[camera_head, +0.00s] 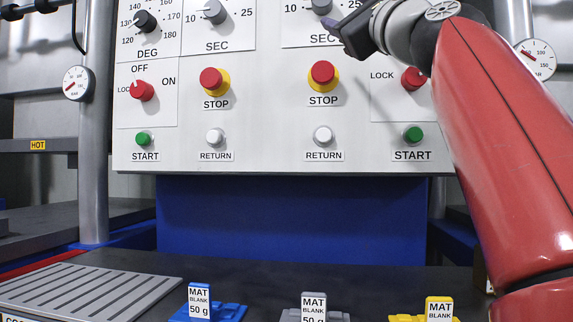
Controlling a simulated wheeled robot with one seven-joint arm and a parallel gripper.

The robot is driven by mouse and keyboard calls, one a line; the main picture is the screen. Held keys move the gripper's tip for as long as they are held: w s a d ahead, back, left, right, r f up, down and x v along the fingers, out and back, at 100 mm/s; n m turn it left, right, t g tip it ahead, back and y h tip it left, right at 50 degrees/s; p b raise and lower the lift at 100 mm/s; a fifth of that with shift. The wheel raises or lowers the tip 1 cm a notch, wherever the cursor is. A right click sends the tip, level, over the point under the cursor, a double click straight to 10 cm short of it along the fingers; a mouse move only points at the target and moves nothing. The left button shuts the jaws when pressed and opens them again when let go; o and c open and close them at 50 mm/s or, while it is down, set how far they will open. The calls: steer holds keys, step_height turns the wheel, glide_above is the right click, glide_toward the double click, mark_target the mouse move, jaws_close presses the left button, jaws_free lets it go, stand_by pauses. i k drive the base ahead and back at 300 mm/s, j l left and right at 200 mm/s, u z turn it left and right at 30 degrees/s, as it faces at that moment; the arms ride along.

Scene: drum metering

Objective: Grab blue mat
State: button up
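The blue mat (230,312) lies on the dark bench at the lower left of centre. It has an upright blue block with a white label reading "MAT BLANK 50 g". My gripper (338,30) is at the top of the picture, in front of the control panel by the upper-right SEC dial. It is far above and to the right of the blue mat and apart from it. Its fingers are small, dark and seen from the side, so their opening cannot be made out.
A grey mat (290,316) and a yellow mat (405,318) lie right of the blue one. A slotted grey plate (85,290) lies to its left. The control panel (265,110) with knobs and buttons stands behind, above a blue recess (290,220).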

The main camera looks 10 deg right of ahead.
mark_target(199, 307)
steer(key=k+l, duration=0.15)
steer(key=k, duration=0.35)
steer(key=k+l, duration=0.2)
steer(key=k, duration=0.25)
